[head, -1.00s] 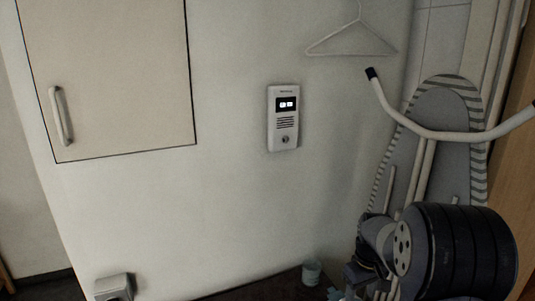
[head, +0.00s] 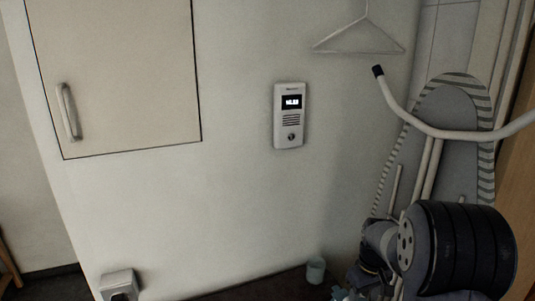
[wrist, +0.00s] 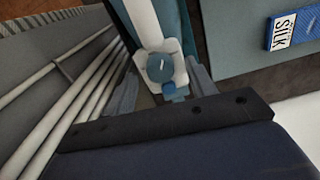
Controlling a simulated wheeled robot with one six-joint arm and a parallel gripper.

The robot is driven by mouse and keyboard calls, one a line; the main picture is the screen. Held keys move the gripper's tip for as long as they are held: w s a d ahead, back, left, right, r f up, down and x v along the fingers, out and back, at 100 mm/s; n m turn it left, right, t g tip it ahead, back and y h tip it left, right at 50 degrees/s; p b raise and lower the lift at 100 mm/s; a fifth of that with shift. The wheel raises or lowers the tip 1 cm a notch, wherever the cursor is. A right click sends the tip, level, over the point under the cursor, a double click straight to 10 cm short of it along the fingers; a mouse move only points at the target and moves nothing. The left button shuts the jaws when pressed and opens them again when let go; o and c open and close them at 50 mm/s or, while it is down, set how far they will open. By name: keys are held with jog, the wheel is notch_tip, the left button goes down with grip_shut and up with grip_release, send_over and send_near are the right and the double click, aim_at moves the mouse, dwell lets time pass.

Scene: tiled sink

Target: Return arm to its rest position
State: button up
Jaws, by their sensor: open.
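My arm (head: 455,250) is folded at the lower right of the head view, in front of the ironing board (head: 445,120). In the wrist view my gripper (wrist: 163,82) is open, with its two grey fingers apart. A white piece with a round blue knob (wrist: 160,66) shows between and beyond the fingers; I cannot tell how far off it is. Nothing is seen held. The gripper's fingers cannot be made out clearly in the head view.
A white wall unit (head: 288,115) with a lit display hangs mid-wall. A cabinet door (head: 115,75) is shut at upper left. A white hanger (head: 358,40) hangs above. A small cup (head: 316,270) stands low. A blue box marked SILK (wrist: 290,30) lies in the wrist view.

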notch_tip(320, 180, up, 10)
notch_tip(320, 180, down, 11)
jog(key=shift+r, duration=0.1)
jog(key=shift+m, duration=0.3)
jog(key=m, duration=0.8)
jog(key=shift+m, duration=0.3)
notch_tip(320, 180, up, 11)
jog(key=n, duration=0.4)
jog(key=shift+f, duration=0.2)
